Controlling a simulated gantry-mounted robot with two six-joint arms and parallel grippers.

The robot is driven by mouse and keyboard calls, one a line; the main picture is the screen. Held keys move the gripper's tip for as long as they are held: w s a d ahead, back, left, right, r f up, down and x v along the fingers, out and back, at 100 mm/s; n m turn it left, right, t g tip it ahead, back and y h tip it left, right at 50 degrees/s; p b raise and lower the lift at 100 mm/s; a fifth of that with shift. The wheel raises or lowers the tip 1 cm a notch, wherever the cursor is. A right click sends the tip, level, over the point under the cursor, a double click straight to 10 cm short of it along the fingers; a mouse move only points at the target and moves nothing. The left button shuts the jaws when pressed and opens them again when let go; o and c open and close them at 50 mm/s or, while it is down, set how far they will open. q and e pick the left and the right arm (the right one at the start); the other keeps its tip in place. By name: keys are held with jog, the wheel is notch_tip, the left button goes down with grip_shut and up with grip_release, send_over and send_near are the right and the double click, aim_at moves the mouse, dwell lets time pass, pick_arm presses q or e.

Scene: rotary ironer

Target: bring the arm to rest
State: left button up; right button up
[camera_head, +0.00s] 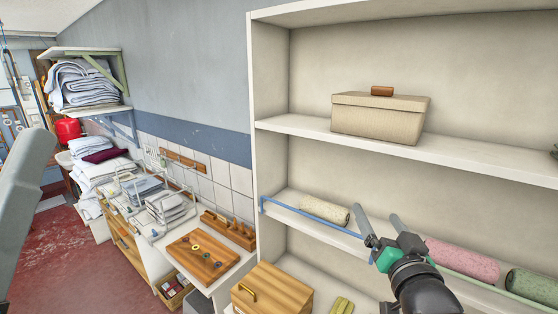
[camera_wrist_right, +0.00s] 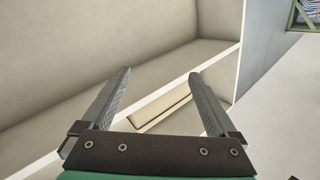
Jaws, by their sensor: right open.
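My right gripper (camera_head: 377,214) reaches in from the lower right of the head view, in front of the white shelf unit (camera_head: 270,70). Its two grey fingers are spread apart with nothing between them. In the right wrist view the open gripper (camera_wrist_right: 160,73) points towards a pale shelf compartment, and a pale slab (camera_wrist_right: 163,108) with a dark edge shows beyond the fingers; I cannot tell what it is. A grey part at the left edge of the head view may be my left arm; no left gripper shows.
A lidded beige box (camera_head: 378,118) stands on the upper shelf. A cream roll (camera_head: 325,209), a pink roll (camera_head: 463,259) and a green roll (camera_head: 533,287) lie on the shelf below. A wooden box (camera_head: 272,290) is lower down. Folded linen (camera_head: 84,84) and a workbench are at left.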

jog(key=s+a+r+n+t+y, duration=0.2)
jog(key=s+r+t, duration=0.7)
jog(key=s+r, duration=1.2)
jog(key=s+n, duration=0.2)
jog(key=s, duration=0.1)
jog(key=shift+s+r+n+y, duration=0.2)
jog(key=shift+r+n+y, duration=0.1)
jog(key=shift+r, duration=0.1)
